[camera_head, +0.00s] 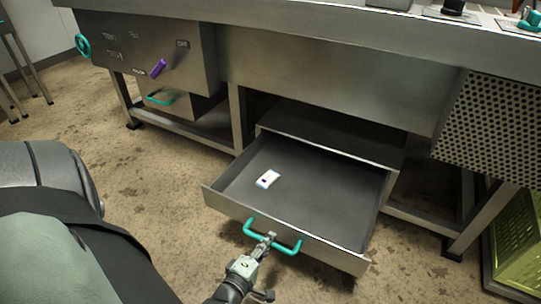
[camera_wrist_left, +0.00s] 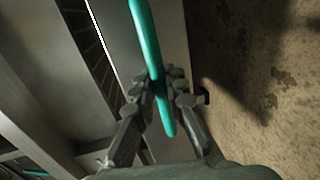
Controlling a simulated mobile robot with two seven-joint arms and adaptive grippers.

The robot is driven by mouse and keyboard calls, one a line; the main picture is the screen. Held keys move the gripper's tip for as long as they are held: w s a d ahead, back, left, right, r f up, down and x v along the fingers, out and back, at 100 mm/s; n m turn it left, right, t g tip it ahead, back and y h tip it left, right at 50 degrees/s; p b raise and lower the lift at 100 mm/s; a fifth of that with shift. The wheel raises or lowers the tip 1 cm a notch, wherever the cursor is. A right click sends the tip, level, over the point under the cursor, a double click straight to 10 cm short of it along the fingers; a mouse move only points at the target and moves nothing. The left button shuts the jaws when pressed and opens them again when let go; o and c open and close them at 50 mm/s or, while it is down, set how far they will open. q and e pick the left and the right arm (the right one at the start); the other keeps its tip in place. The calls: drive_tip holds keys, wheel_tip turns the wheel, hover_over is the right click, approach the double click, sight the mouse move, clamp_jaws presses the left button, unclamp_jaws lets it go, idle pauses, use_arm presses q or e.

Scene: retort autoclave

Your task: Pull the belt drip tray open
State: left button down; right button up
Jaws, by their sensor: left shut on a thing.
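The belt drip tray (camera_head: 300,220) is a grey metal drawer under the machine, and it stands well out from its housing. A small white box with dark marks (camera_head: 267,179) lies inside it, towards the left. A teal bar handle (camera_head: 287,248) runs along its front. My left gripper (camera_head: 268,240) is shut on the handle near its middle. In the left wrist view, the teal bar (camera_wrist_left: 146,45) passes between the fingers (camera_wrist_left: 160,85). My right gripper is not in view.
The tray's housing (camera_head: 330,130) sits below the steel machine body. A second drawer with a teal handle (camera_head: 165,98) is at the left, below a control box with a purple knob (camera_head: 158,68). A yellow-green crate (camera_head: 520,255) stands at the right. Stained floor is open in front.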

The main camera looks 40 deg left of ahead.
use_arm(q)
drive_tip(key=c, duration=1.5)
unclamp_jaws()
drive_tip(key=shift+c, duration=0.2)
